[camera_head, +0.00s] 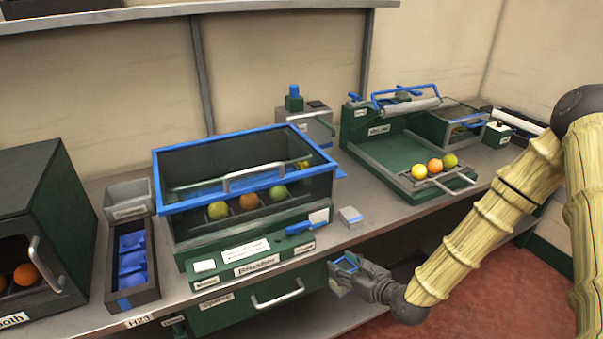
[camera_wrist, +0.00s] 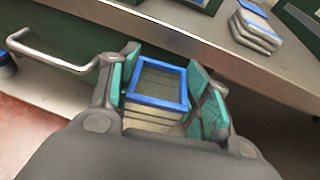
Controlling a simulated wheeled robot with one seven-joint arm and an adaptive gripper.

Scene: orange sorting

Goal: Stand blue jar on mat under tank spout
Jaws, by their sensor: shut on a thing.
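The blue jar (camera_wrist: 158,118) is a squarish grey vessel with a blue rim, held between the green finger pads of my gripper (camera_wrist: 162,92) in the wrist view. It looks upright and its top is open. In the head view my gripper (camera_head: 352,270) holds the jar (camera_head: 343,263) in front of the bench edge, below the bench top. The grey tank (camera_head: 318,128) stands at the back of the bench, behind the blue-rimmed box. Its spout cannot be made out. A small blue patch (camera_head: 341,173) at its foot may be the mat, mostly hidden by the box.
A blue-rimmed brusher box (camera_head: 245,197) with fruit stands left of the tank. A small grey block with a blue top (camera_head: 351,216) sits near the front edge. A drawer handle (camera_head: 277,293) juts out below.

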